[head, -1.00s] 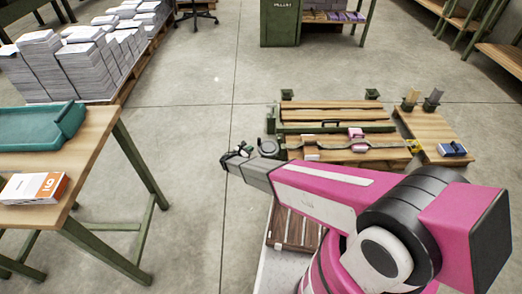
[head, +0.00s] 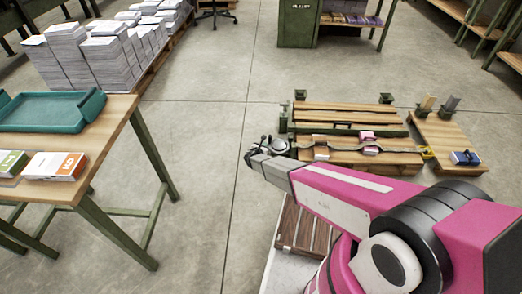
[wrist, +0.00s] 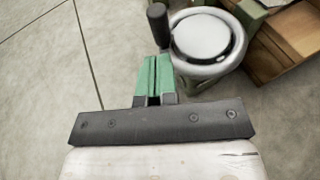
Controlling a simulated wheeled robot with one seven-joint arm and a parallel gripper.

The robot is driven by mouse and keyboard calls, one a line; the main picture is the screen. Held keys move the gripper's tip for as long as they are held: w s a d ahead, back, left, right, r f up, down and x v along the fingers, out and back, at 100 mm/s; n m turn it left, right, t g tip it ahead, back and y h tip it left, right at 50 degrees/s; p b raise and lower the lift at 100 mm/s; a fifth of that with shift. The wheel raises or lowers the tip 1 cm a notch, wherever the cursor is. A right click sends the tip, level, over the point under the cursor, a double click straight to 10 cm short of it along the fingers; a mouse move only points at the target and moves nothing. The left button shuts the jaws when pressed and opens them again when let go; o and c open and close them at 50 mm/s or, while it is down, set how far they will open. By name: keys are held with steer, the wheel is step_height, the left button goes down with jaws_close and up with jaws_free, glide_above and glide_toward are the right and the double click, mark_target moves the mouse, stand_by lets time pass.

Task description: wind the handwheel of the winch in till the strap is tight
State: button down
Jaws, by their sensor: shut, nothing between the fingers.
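The winch's handwheel shows in the wrist view as a shiny round silver wheel (wrist: 203,38) with an upright black handle (wrist: 157,25) on its left rim. In the head view the handwheel (head: 278,145) is small, at the left end of the low wooden platform. My gripper (wrist: 153,62) has green fingers shut together with nothing between them. Its tips are just below the black handle in the wrist view; contact cannot be told. In the head view my gripper (head: 256,154) is left of the wheel. The grey strap (head: 345,147) runs wavy across the platform, looking slack.
The wooden platform (head: 385,158) carries a pink block (head: 367,135) and ends near a yellow piece (head: 426,152). A side board (head: 440,137) holds a blue item (head: 465,158). A table (head: 117,112) with a teal tray (head: 55,128) stands left. Floor between is clear.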

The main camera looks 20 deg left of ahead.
mark_target(269, 138)
steer(key=shift+w+d, duration=0.2)
steer(key=shift+w, duration=0.95)
steer(key=shift+w+d, duration=0.15)
steer(key=shift+w, duration=0.95)
steer(key=shift+w+a+f+m+h, duration=0.1)
steer(key=shift+w+m+h, duration=0.1)
steer(key=shift+m+h, duration=0.25)
steer(key=shift+w+a, duration=0.1)
steer(key=w+m+g+h, duration=0.1)
steer(key=m+h, duration=0.1)
steer(key=w+m+g+h, duration=0.2)
steer(key=m+h, duration=0.1)
steer(key=w+m+g+h, duration=0.2)
steer(key=h, duration=0.1)
steer(key=shift+w+a+m, duration=0.15)
steer(key=shift+w+m, duration=0.05)
steer(key=shift+m, duration=0.05)
steer(key=shift+w, duration=0.1)
